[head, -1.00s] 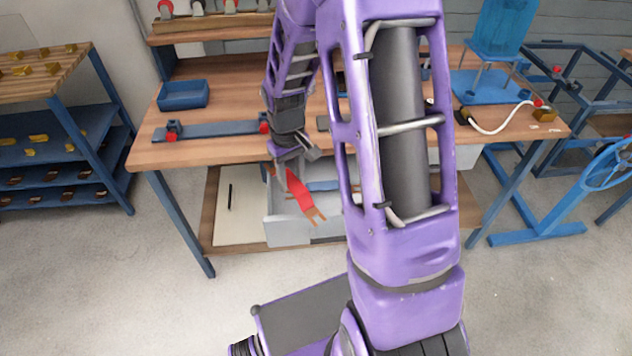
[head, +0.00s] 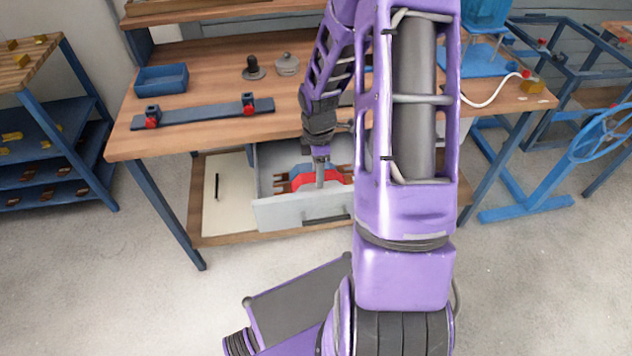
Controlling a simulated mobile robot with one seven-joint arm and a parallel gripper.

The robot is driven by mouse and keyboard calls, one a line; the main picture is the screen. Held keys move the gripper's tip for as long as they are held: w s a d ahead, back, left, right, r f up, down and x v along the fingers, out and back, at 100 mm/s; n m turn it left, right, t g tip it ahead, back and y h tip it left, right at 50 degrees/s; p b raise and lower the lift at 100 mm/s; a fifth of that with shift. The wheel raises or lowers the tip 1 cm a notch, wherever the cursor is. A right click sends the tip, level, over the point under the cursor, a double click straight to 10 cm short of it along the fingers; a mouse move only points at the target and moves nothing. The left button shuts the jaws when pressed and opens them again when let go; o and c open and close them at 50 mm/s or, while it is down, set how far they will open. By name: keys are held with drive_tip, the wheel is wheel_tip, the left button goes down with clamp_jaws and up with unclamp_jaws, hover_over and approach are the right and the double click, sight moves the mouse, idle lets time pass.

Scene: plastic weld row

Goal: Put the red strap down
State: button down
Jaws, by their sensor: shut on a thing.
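The red strap (head: 301,179) shows in the head view with orange-brown forked ends. It lies level inside the outline of the open grey drawer (head: 270,213) under the workbench. My gripper (head: 319,184) points straight down and is shut on the strap near its middle. The gripper hides part of the strap. I cannot tell whether the strap touches the drawer floor.
The workbench top (head: 215,140) is above and behind the drawer. It carries a blue tray (head: 161,79), a blue bar with red clamps (head: 203,113), a dark knobbed piece (head: 253,69) and a grey lidded pot (head: 287,64). A white cabinet door (head: 230,190) is left of the drawer.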

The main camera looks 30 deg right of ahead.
drive_tip(key=shift+f+b, duration=0.5)
drive_tip(key=shift+f, duration=2.15)
drive_tip(key=shift+f, duration=0.1)
drive_tip(key=shift+f, duration=0.15)
drive_tip(key=shift+c, duration=2.2)
unclamp_jaws()
wheel_tip(320, 180, up, 13)
drive_tip(key=p, duration=0.2)
drive_tip(key=shift+f+p, duration=0.2)
drive_tip(key=shift+p, duration=0.2)
